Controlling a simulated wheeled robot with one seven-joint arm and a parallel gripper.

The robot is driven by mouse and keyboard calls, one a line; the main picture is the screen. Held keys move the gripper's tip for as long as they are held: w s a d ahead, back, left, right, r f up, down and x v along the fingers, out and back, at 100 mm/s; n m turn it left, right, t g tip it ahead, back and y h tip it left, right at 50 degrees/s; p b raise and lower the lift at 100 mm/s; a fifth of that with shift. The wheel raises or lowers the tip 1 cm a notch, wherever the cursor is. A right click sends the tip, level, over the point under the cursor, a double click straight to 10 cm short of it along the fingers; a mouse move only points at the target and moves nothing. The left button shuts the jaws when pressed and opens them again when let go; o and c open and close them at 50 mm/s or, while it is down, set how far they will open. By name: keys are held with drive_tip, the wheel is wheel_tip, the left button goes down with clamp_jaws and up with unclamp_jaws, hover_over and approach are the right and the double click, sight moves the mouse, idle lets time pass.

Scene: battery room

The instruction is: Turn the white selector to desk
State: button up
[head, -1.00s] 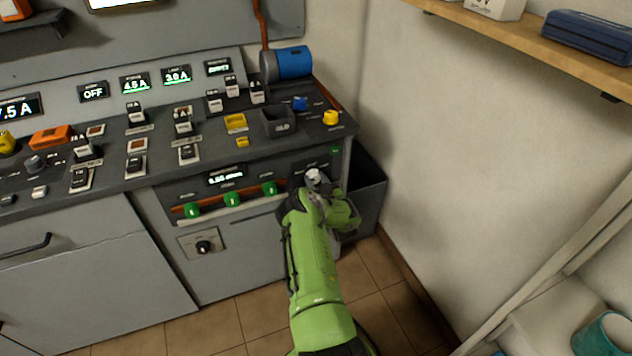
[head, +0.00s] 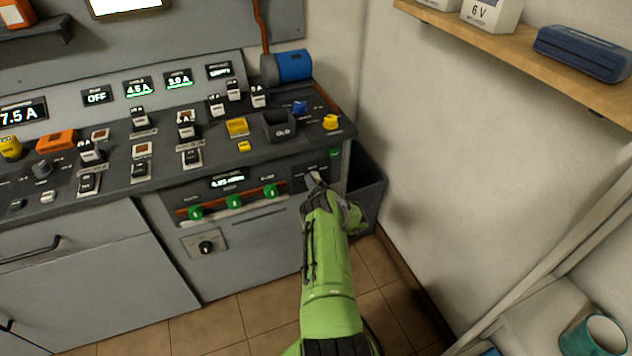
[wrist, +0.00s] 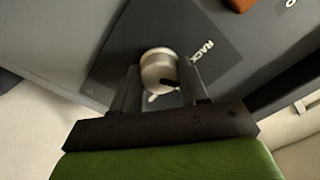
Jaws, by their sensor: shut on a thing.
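The white selector (wrist: 157,68) is a round knob with a dark mark, on a dark plate (wrist: 112,62) on the bench front. The word RACK is printed beside it in the wrist view; I cannot see a desk label. My gripper (wrist: 160,88) is shut on the selector, one finger on each side of it. In the head view my gripper (head: 316,182) reaches the right end of the bench front, and the arm hides most of the selector there.
Green knobs (head: 234,202) sit on the panel left of my gripper. A dark bin (head: 368,190) stands close on the right, against the wall. A black rotary knob (head: 206,247) is lower left. The tiled floor in front is clear.

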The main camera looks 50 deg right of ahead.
drive_tip(key=shift+f+m, duration=0.1)
drive_tip(key=shift+m, duration=1.8)
drive_tip(key=o, duration=1.1)
drive_tip(key=shift+c, duration=0.2)
